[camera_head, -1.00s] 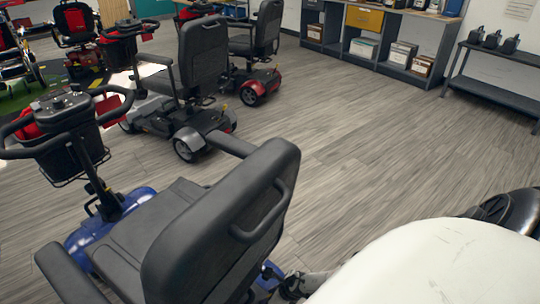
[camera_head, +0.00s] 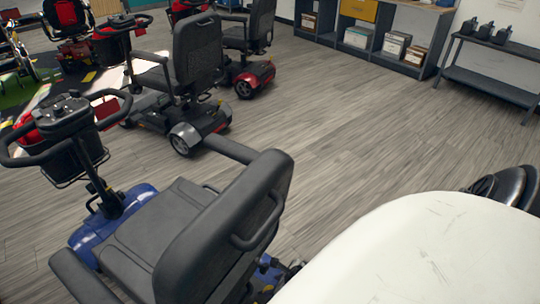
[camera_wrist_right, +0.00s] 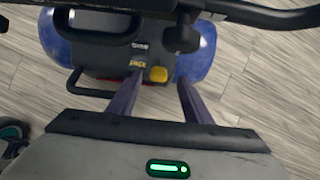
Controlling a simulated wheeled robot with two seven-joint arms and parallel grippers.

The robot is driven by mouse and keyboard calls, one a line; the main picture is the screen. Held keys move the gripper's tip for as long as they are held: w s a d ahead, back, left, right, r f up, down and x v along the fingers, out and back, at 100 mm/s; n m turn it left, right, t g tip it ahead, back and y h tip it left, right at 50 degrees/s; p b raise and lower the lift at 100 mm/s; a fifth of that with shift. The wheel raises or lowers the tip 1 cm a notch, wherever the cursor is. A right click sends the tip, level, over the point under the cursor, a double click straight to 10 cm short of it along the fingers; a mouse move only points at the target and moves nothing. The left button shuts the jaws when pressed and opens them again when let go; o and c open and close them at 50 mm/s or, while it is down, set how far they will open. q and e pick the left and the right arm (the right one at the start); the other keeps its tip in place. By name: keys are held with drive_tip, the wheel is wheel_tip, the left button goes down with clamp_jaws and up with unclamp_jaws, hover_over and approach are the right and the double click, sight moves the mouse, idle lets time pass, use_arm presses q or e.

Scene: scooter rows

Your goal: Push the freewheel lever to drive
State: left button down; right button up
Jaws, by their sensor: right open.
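The blue scooter's black seat (camera_head: 215,220) fills the lower left of the head view, with its blue body (camera_head: 100,225) beneath. In the right wrist view I look down on the blue scooter's rear cover (camera_wrist_right: 203,50). A yellow lever (camera_wrist_right: 158,74) sits there beside small yellow and white labels too blurred to read. My right gripper (camera_wrist_right: 158,92) is open, its two fingers on either side of and just short of the lever; contact cannot be told. In the head view the right gripper is mostly hidden behind the seat back and white shell. My left gripper is out of view.
Several scooters stand nearby, including a grey-and-black one (camera_head: 185,100) and a red one (camera_head: 248,70). Shelving (camera_head: 375,35) and a dark bench (camera_head: 490,80) line the back wall. Open wood floor (camera_head: 350,125) lies between. A black bar (camera_wrist_right: 85,88) sticks out beside the lever.

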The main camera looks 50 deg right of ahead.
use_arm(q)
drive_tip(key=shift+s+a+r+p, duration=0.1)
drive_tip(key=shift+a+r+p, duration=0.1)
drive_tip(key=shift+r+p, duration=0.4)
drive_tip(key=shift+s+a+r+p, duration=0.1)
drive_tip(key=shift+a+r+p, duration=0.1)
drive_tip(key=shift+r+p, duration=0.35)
use_arm(e)
drive_tip(key=v, duration=0.3)
drive_tip(key=shift+s+r, duration=0.1)
drive_tip(key=shift+r, duration=0.05)
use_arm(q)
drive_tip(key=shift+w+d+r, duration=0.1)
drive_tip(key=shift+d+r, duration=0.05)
use_arm(e)
drive_tip(key=s+a+r+m+t+y, duration=0.1)
drive_tip(key=a+r+m, duration=0.2)
drive_tip(key=a+m, duration=0.5)
drive_tip(key=s+a+r+m+t+y, duration=0.1)
drive_tip(key=a+r+m, duration=0.2)
drive_tip(key=a+m, duration=0.45)
drive_tip(key=s+a+r+m, duration=0.1)
drive_tip(key=s+r+m, duration=0.1)
drive_tip(key=r+m, duration=0.6)
drive_tip(key=s+a+r+m+t, duration=0.1)
drive_tip(key=s+r+m, duration=0.1)
drive_tip(key=r+m, duration=0.5)
drive_tip(key=m, duration=0.5)
drive_tip(key=shift+a+r, duration=0.35)
drive_tip(key=shift+a, duration=0.05)
